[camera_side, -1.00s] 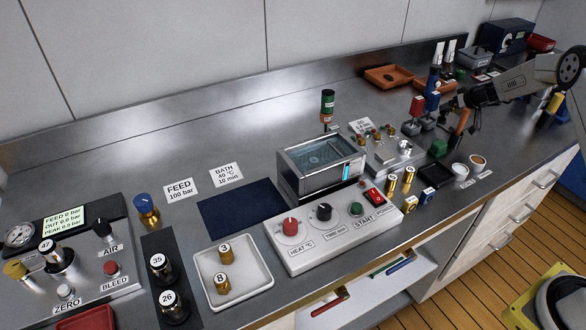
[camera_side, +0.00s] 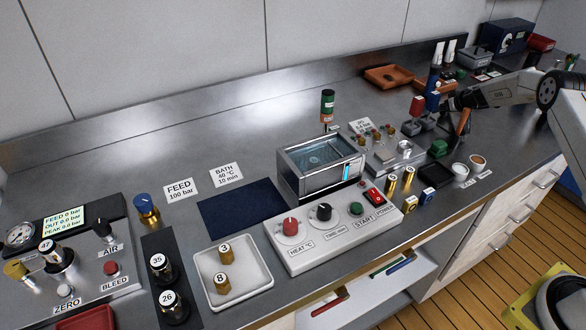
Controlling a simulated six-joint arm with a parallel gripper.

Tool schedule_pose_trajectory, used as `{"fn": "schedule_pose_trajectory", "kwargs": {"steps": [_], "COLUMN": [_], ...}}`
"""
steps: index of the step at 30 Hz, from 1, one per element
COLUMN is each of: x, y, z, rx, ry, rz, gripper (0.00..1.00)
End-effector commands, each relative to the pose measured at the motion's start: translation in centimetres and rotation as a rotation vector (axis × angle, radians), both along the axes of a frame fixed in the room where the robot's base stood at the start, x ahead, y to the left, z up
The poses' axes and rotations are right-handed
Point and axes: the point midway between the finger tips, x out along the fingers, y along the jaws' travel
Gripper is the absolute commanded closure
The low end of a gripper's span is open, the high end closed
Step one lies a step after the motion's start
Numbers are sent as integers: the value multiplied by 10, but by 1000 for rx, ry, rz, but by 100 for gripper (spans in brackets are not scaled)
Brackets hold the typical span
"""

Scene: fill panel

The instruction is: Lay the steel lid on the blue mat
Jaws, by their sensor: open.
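The blue mat (camera_side: 242,206) lies flat and bare on the steel bench, left of the water bath (camera_side: 308,184). The bath is a steel box, and bluish water shows in its top. I cannot make out a separate steel lid; whether a clear cover lies on the bath is unclear. My gripper (camera_side: 458,108) is at the upper right, well away from the bath and mat, above the bench near the red and blue upright items. It is open and seems empty; its fingers are small and partly lost among the dark objects behind.
A control box (camera_side: 335,235) with knobs stands in front of the bath. A white tray (camera_side: 263,262) with two brass weights is in front of the mat. Open bench lies behind the mat.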

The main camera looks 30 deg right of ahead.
Motion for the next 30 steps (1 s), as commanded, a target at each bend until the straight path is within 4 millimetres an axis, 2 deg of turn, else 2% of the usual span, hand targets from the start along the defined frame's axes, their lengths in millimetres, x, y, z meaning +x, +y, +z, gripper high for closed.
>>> {"fn": "schedule_pose_trajectory", "kwargs": {"steps": [6, 11, 12, 14, 15, 30], "x": [0, 0, 0, 0, 0, 0], "y": [0, 0, 0, 0, 0, -1], "z": [0, 0, 0, 0, 0, 8], "rx": [0, 0, 0, 0, 0, -2], "ry": [0, 0, 0, 0, 0, -3], "rz": [0, 0, 0, 0, 0, 0], "gripper": [14, 65, 78, 97, 100, 100]}}
